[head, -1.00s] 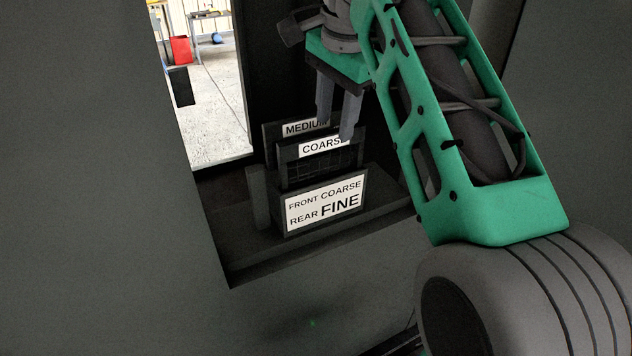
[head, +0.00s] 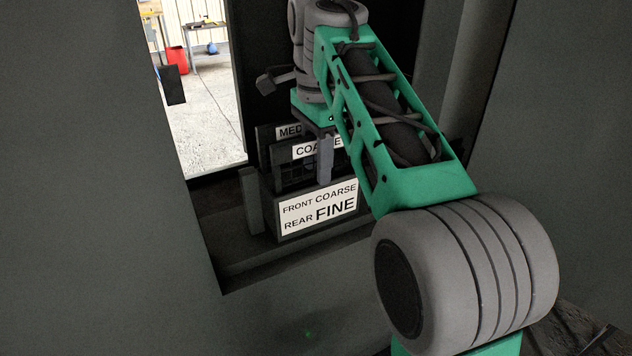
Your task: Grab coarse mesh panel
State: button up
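The coarse mesh panel (head: 303,151), a dark frame with a white COARSE label, stands upright in the rack between the MEDIUM panel and the front sign. My gripper (head: 318,155) points down at its top edge. One finger is in front of the panel and covers the middle letters of the label. The other finger is mostly hidden, seemingly behind the panel. I cannot tell whether the fingers press on it.
The medium panel (head: 288,132) stands just behind. A sign (head: 319,208) reading FRONT COARSE, REAR FINE stands in front. Dark walls flank the opening, with a dark ledge (head: 235,263) below. A bright floor (head: 205,120) shows beyond at left.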

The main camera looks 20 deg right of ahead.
grip_shut()
dwell(0.3)
dwell(1.1)
